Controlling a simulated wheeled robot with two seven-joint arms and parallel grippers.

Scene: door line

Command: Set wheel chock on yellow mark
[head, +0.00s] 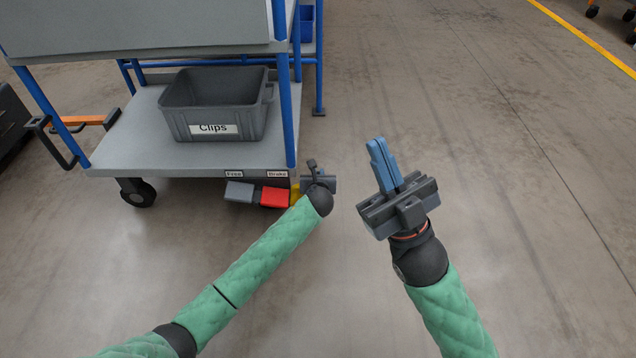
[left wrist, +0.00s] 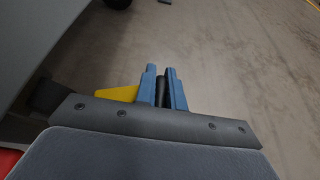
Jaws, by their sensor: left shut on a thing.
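My left gripper (head: 318,180) is low by the front right corner of the cart, its fingers mostly hidden in the head view. In the left wrist view its blue fingers (left wrist: 163,88) are shut on a dark upright part. A yellow wedge-shaped piece, seemingly the wheel chock (left wrist: 116,94), shows just left of these fingers; the dark part looks like its grip, but the join is hidden. A bit of the yellow piece (head: 295,193) also shows beside the gripper in the head view. My right gripper (head: 379,150) is raised over open floor, fingers together and empty. I cannot make out a yellow mark near the cart.
The cart (head: 140,125) with blue posts carries a grey Clips bin (head: 214,104). A grey pedal (head: 239,192) labelled Free and a red pedal (head: 274,197) labelled Brake stick out at its front. Clear floor lies to the right, with a yellow line (head: 590,42) far off.

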